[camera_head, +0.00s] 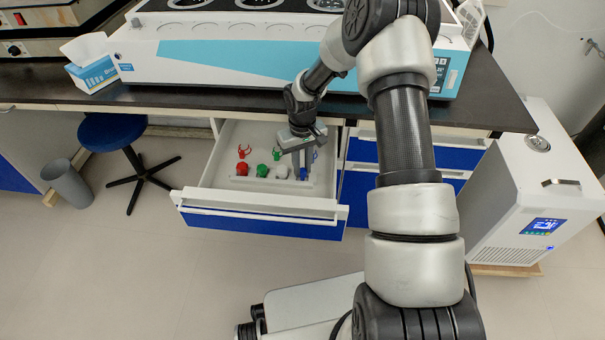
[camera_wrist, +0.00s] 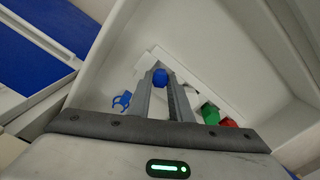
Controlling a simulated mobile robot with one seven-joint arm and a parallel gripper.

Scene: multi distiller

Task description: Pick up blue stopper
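The blue stopper (camera_head: 304,174) is at the right end of a row in a white holder in the open drawer. In the wrist view the blue stopper (camera_wrist: 160,77) shows between the far ends of my two fingers. My gripper (camera_head: 301,174) points down into the drawer at the stopper. The fingers (camera_wrist: 161,84) stand apart with a gap between them, one on each side of the stopper. I cannot tell whether either touches it. The lower part of the stopper is hidden.
The drawer (camera_head: 255,203) holds a red stopper (camera_head: 242,169), a green stopper (camera_head: 262,171) and a white stopper (camera_head: 281,172) to the left. Clips lie behind, including a blue clip (camera_wrist: 122,100). The drawer walls and the countertop above (camera_head: 225,98) bound the space.

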